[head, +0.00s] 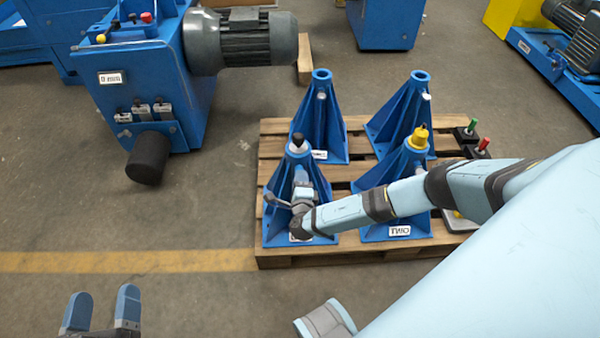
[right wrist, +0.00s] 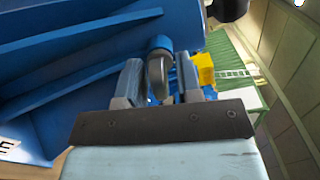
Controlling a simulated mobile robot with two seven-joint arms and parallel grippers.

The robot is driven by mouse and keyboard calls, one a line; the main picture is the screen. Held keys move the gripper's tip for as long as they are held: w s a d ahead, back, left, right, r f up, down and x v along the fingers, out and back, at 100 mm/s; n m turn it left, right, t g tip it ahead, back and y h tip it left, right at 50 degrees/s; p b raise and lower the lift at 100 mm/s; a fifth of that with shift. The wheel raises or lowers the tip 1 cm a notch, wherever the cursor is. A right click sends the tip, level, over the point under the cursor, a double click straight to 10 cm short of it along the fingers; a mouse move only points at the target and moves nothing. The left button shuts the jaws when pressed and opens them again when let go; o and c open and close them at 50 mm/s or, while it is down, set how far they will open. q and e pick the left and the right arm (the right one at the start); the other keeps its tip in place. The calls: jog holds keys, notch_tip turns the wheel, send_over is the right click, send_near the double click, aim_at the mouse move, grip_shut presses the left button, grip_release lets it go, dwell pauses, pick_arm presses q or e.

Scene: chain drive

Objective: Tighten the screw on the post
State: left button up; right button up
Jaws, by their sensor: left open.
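Several blue posts stand on a wooden pallet (head: 290,258). The front left post (head: 268,226) has a black and white cap, and my right arm reaches to it from the right. My right gripper (head: 302,180) is at this post's front. In the right wrist view, a rounded grey screw head (right wrist: 157,72) sits between the fingers of my right gripper (right wrist: 160,80), in front of a blue boss. Narrow gaps show beside it, so the jaws look open around it. In the head view the gripper hides most of the screw. My left gripper (head: 101,308) is open and empty at the lower left.
The front right post (head: 385,205) has a yellow cap. Two more posts (head: 320,120) stand behind. Small red and green knobs (head: 483,145) are at the pallet's right. A blue machine with a grey motor (head: 245,40) stands at the upper left.

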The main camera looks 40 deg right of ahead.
grip_shut()
